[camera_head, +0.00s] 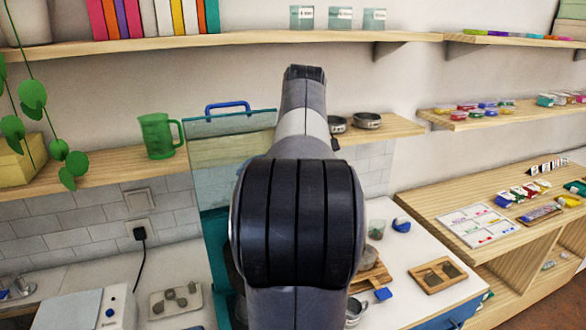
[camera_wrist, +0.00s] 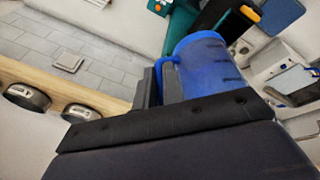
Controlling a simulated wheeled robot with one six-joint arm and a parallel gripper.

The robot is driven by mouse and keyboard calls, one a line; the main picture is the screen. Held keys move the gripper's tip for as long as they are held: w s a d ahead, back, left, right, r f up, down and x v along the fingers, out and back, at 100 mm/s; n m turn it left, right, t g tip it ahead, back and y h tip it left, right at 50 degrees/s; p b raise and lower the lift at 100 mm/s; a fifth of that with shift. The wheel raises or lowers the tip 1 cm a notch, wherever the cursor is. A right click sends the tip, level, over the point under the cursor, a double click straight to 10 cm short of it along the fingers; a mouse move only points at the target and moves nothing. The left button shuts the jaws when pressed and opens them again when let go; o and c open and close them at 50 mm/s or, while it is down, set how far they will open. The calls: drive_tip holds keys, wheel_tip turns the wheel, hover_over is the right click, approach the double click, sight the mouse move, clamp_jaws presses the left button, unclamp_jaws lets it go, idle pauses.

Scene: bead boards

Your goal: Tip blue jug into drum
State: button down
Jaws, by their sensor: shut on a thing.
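The blue jug (camera_wrist: 205,68) is in the wrist view, with dark marks on its side and its handle toward my gripper (camera_wrist: 163,85). The gripper is shut on the jug at its handle side, and the dark wrist body hides the jug's lower part. In the head view my arm hides both jug and gripper. I cannot tell the jug's contents. A teal machine with a clear raised panel (camera_head: 208,150) and a blue handle stands behind my arm; it may be the drum. Its opening is hidden.
A green jug (camera_head: 158,137) stands on the left shelf. A wooden tray (camera_head: 438,274) and a glass (camera_head: 376,229) are on the white counter. A stone tray (camera_head: 175,300) lies at the left.

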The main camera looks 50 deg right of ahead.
drive_tip(key=shift+r, duration=0.1)
wheel_tip(320, 180, up, 3)
drive_tip(key=t+y, duration=0.1)
drive_tip(key=y, duration=0.1)
drive_tip(key=shift+t+y, duration=0.3)
drive_tip(key=shift+y, duration=0.1)
drive_tip(key=shift+m, duration=0.3)
